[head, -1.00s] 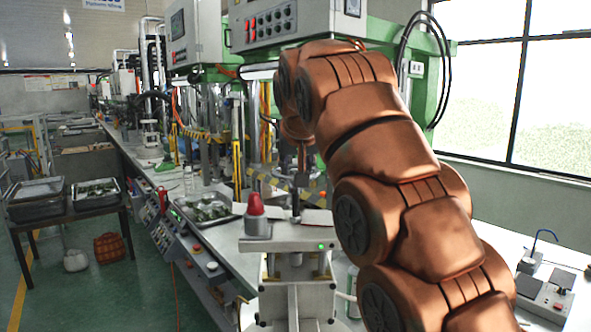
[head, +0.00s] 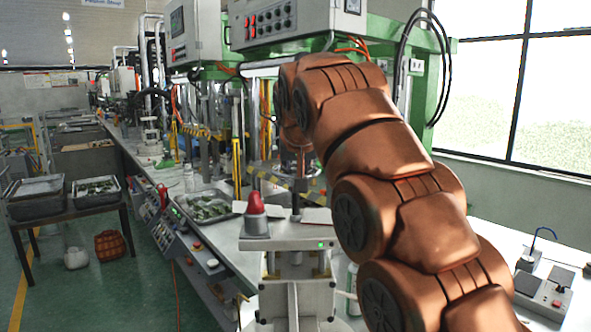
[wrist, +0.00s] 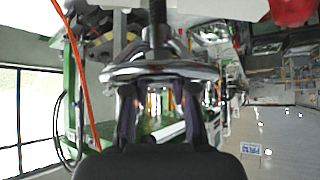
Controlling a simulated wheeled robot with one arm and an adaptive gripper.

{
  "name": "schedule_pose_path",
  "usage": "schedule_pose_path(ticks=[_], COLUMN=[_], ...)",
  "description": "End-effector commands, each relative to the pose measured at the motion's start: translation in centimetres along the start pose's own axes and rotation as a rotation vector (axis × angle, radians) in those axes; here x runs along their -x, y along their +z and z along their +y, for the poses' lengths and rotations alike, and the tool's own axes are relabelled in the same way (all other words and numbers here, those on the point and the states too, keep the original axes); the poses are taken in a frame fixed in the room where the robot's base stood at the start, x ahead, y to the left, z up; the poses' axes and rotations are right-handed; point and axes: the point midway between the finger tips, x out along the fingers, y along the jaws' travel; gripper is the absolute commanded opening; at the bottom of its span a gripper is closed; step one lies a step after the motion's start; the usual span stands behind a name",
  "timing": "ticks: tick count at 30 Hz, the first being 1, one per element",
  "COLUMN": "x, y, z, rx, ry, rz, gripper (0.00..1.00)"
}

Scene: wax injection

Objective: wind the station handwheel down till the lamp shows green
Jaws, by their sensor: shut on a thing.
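The station (head: 290,245) has a pale top plate with a small lamp (head: 321,245) on its front edge, which shows green. A dark upright spindle (head: 296,203) rises from the plate. In the wrist view, the metal handwheel (wrist: 160,70) crosses the middle, with its threaded spindle (wrist: 157,28) beyond it. My gripper (wrist: 158,105) is shut on the handwheel, one dark finger on each side. In the head view, my arm hides most of the handwheel and gripper.
A tray of green parts (head: 207,208) lies on the bench behind. A control box (head: 545,295) sits at right. Green-framed machines (head: 290,20) stand close behind my arm.

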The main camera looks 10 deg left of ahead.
Motion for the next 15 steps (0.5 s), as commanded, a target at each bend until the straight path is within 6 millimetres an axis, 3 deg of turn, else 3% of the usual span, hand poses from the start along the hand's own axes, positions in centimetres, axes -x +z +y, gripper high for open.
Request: schedule_pose_path(ticks=[15], x=[0.14], y=[-0.28], z=[0.0], rx=[-0.109], ry=[0.113], rz=[0.004], gripper=[0.0])
